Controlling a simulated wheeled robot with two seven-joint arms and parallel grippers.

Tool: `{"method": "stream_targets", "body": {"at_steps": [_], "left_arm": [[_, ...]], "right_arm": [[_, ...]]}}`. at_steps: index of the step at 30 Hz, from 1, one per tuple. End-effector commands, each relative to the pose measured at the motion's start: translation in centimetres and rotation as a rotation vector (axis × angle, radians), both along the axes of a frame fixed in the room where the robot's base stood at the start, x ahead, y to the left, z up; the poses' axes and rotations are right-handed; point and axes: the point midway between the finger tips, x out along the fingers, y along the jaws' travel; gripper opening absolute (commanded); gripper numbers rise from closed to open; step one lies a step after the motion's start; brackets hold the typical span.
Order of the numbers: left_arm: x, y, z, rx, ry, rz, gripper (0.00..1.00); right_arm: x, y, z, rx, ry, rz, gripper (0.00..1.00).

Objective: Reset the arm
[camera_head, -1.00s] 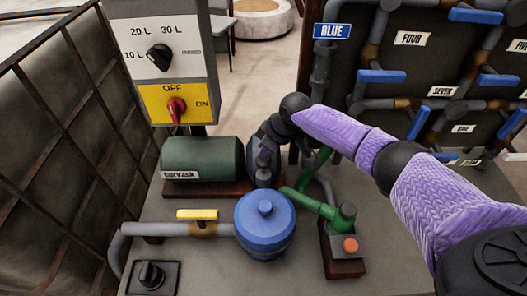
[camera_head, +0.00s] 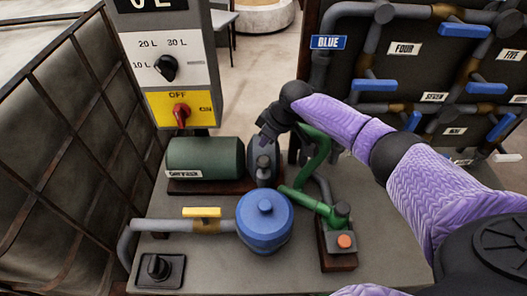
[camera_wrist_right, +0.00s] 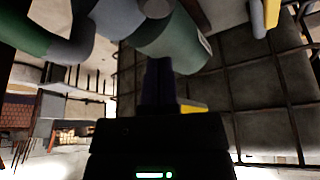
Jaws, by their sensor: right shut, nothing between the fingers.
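My right arm, in a purple sleeve, comes in from the right in the head view. The green drum also shows there (camera_wrist_right: 168,42), beyond the fingertips. Whether the gripper touches anything is hard to tell. My left gripper is not in view.
A blue pot (camera_head: 265,225), a yellow-handled valve (camera_head: 202,213), a green pipe fitting with an orange button (camera_head: 345,241) and a black knob (camera_head: 158,267) crowd the bench. A control box (camera_head: 165,60) stands at the back left, a pipe board (camera_head: 440,60) at the right.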

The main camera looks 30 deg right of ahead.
Motion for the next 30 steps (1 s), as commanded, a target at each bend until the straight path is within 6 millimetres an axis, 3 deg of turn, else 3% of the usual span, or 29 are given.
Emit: {"method": "stream_targets", "body": {"at_steps": [1, 5, 17, 19, 22, 25, 27, 30], "left_arm": [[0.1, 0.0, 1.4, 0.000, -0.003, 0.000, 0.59], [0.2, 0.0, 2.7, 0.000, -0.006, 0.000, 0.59], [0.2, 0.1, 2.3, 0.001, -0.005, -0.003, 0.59], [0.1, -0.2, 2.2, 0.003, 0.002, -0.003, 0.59], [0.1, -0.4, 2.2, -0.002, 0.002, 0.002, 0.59], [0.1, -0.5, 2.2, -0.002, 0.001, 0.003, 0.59], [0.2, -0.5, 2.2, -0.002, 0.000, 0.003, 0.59], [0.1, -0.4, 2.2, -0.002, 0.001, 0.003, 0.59]], "right_arm": [[0.0, 0.0, 1.4, 0.001, -0.001, 0.000, 0.00], [0.0, 0.0, 2.7, -0.001, 0.001, 0.000, 0.00], [0.0, 0.0, 2.3, -0.001, 0.001, 0.000, 0.00], [-0.6, 0.9, 1.7, 0.002, 0.011, 0.019, 0.00], [-4.0, 5.2, -1.1, 0.013, 0.055, 0.101, 0.00], [-9.9, 10.7, -3.7, 0.038, 0.085, 0.166, 0.00], [-13.3, 12.8, -4.1, 0.053, 0.085, 0.151, 0.00], [-16.8, 13.8, -3.8, 0.061, 0.079, 0.083, 0.00]]}}
